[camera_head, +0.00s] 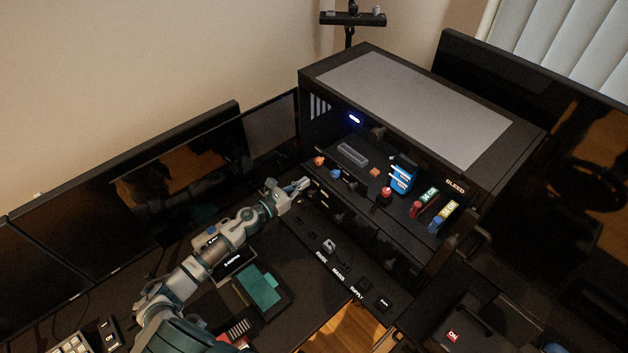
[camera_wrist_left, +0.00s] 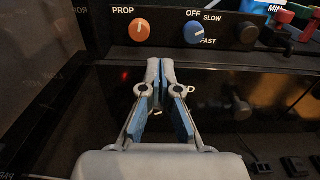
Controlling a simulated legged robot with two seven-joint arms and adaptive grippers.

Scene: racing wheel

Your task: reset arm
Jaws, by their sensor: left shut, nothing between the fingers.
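My left gripper (camera_head: 303,184) reaches in from the left in the head view, its tip close to the front of the control panel. In the left wrist view the left gripper (camera_wrist_left: 160,66) is shut and empty, its fingers together just below the panel edge. An orange knob (camera_wrist_left: 139,31) marked PROP is ahead and left of the fingertips. A blue knob (camera_wrist_left: 195,32) marked OFF, SLOW and FAST is ahead and right. The fingers look apart from both knobs. My right gripper is not in view.
The black panel housing (camera_head: 410,110) carries blue, red, green and yellow levers (camera_head: 404,176). A lower row of switches (camera_head: 340,260) runs along the front. Dark monitors (camera_head: 130,190) stand at the left. A teal-screened device (camera_head: 260,288) lies below my left arm.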

